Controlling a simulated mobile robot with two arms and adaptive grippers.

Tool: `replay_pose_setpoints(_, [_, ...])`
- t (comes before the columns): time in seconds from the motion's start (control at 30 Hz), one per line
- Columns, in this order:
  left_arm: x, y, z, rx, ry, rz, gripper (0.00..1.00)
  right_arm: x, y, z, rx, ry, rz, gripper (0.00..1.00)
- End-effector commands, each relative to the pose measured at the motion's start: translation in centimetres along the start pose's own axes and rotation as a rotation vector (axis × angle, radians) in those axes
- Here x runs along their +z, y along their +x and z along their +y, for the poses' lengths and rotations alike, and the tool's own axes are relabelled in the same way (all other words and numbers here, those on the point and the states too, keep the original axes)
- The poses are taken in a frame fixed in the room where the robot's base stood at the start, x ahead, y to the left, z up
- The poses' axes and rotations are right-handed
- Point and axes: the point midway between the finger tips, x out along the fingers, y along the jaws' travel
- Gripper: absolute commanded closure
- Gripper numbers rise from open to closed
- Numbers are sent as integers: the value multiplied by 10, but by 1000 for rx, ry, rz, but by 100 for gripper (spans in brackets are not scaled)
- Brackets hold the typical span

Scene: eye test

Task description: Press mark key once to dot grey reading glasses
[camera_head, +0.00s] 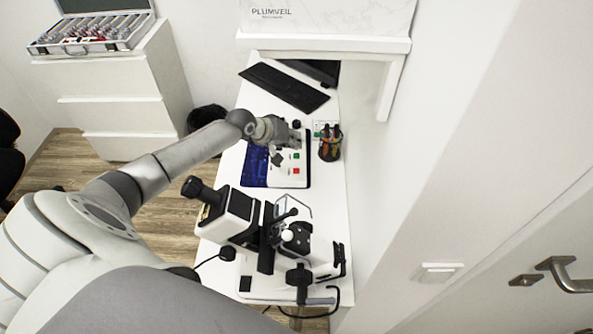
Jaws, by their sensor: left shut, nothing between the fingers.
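A flat control panel (262,184) lies on the white desk, with a dark blue screen on its left and a pale key area on its right. A green key (296,156) and a red key (296,170) show there; their labels are too small to read, so I cannot tell which is the mark key. My left gripper (279,157) is shut and empty over the panel's upper part, left of the green key; contact cannot be told. A black and white optical instrument (240,208) stands nearer. A thin frame outline shows on it, but I cannot make out the grey reading glasses for certain.
A black keyboard (284,88) lies at the back of the desk (328,205). A black pen cup (330,147) stands right of the panel, close to my gripper. A black bin (207,116) is on the floor. An open case (92,35) sits on white drawers (122,113).

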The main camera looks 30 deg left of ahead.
Motion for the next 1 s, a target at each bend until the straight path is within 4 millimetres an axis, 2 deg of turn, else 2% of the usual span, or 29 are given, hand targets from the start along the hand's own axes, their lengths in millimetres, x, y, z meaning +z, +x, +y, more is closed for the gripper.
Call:
replay_pose_setpoints(0.57, [32, 44, -32, 0, 1, 1, 100, 2, 66, 10, 13, 1, 6, 100])
replay_pose_setpoints(0.77, [41, 57, -41, 1, 0, 0, 100, 3, 75, 10, 13, 1, 6, 100])
replay_pose_setpoints(1.0, [42, 58, -42, 1, 0, 0, 100, 3, 75, 10, 12, 1, 6, 100])
